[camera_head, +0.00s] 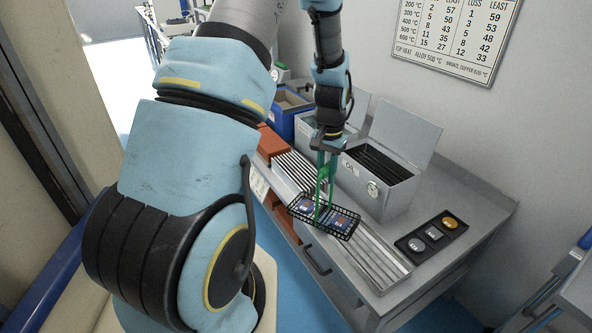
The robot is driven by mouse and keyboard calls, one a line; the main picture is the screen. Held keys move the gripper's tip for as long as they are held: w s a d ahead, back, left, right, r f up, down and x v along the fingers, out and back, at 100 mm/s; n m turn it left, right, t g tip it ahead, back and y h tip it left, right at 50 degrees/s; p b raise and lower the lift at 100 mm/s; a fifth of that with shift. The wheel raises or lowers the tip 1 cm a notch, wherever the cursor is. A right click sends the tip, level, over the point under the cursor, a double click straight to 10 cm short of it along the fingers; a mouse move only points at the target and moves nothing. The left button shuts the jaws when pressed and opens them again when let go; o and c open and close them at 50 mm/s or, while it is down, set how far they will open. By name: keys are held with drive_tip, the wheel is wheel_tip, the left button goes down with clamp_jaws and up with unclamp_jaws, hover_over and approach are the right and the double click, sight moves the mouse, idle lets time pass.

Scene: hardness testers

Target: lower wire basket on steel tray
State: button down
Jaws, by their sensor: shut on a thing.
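The black wire basket (345,233) holds small blue and dark pieces, whose details are too small to tell. My gripper (326,158) is shut on the basket, above it. Green strips run down from the gripper to the basket; I cannot tell whether they are fingers or a handle. The basket looks slightly tilted and lies over the middle of the ribbed steel tray (392,270). The basket hides part of the tray, and I cannot tell whether the two touch.
A steel box marked OIL (386,203), with a dial and raised lid (405,133), stands right of the basket. A black holder (431,232) with three round or square pieces lies at right. Reddish-brown blocks (270,143) and a blue bin (283,122) stand farther back.

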drive_tip(key=s+d+m, duration=0.5)
drive_tip(key=s+d, duration=0.3)
drive_tip(key=d, duration=0.6)
drive_tip(key=shift+a+f+b, duration=0.15)
drive_tip(key=shift+f+b, duration=1)
drive_tip(key=shift+f, duration=0.15)
drive_tip(key=shift+a+f+b, duration=0.1)
drive_tip(key=shift+f+b, duration=1.05)
drive_tip(key=shift+f, duration=0.5)
drive_tip(key=c, duration=0.6)
unclamp_jaws()
drive_tip(key=shift+a+f, duration=0.1)
wheel_tip(320, 180, up, 11)
drive_tip(key=b, duration=0.2)
drive_tip(key=shift+b, duration=0.35)
